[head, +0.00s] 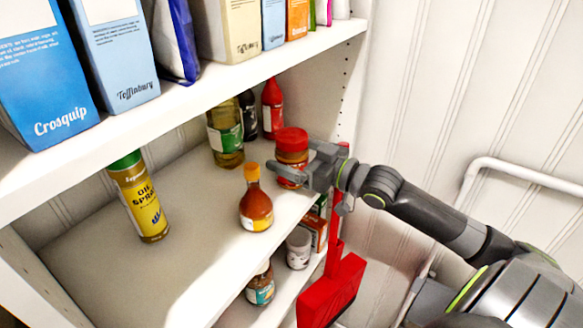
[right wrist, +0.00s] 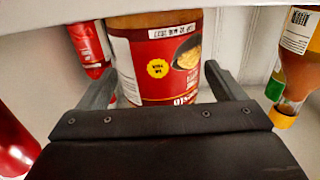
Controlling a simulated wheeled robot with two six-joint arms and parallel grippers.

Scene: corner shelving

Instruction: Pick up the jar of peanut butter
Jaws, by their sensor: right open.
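The jar of peanut butter (head: 291,145) has a red lid and a red label. It stands upright on the middle shelf near the right side panel. My right gripper (head: 291,172) reaches in from the right at the jar. In the right wrist view the jar (right wrist: 158,65) fills the space between the two open fingers (right wrist: 160,88), one on each side. I cannot tell whether the fingers touch it. My left gripper is in neither view.
An orange sauce bottle (head: 256,203) stands left of the jar, near the shelf edge. An oil bottle (head: 225,135) and a red bottle (head: 272,108) stand behind. An oil spray can (head: 140,200) is farther left. A red dustpan-like object (head: 330,290) hangs below my right gripper. The upper shelf (head: 250,72) is overhead.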

